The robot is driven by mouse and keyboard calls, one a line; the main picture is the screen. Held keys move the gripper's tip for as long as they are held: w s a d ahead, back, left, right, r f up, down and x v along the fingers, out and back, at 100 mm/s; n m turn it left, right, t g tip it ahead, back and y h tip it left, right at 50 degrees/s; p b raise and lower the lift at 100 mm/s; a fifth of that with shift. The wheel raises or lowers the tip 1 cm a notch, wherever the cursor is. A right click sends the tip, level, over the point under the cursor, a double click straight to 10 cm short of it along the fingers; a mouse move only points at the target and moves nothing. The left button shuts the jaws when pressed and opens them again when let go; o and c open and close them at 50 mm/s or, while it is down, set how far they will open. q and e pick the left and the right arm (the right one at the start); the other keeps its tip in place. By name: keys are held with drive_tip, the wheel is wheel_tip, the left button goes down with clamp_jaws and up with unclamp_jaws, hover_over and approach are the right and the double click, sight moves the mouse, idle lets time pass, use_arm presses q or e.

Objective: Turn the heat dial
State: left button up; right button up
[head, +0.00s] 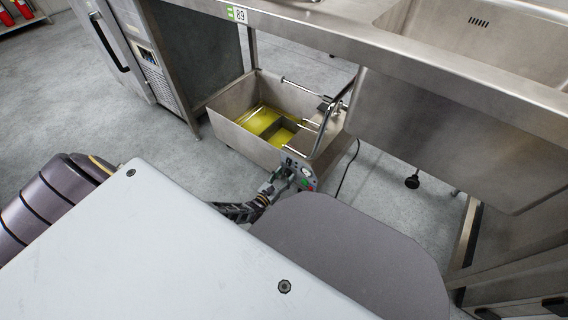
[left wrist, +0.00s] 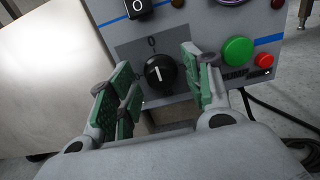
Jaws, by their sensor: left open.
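The heat dial looks to be the round black knob (left wrist: 160,72) with a white pointer line, on a grey control panel (left wrist: 205,18) in the left wrist view. A "0" is printed above it. My left gripper (left wrist: 162,88) is open, with its green-padded fingers on either side of the knob; I cannot tell whether they touch it. In the head view the left gripper (head: 279,180) is at the small panel (head: 305,178) on the front of the steel fryer tank (head: 250,147), and the knob is hidden there. My right gripper is not in view.
A green button (left wrist: 237,51) and a red button (left wrist: 264,60) sit right of the knob. A black switch (left wrist: 139,8) is above it. The tank holds yellow oil under a steel counter (head: 330,35). A black cable (head: 348,170) runs down beside it.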

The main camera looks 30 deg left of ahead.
use_arm(q)
drive_tip(key=c, duration=1)
drive_tip(key=shift+c, duration=0.2)
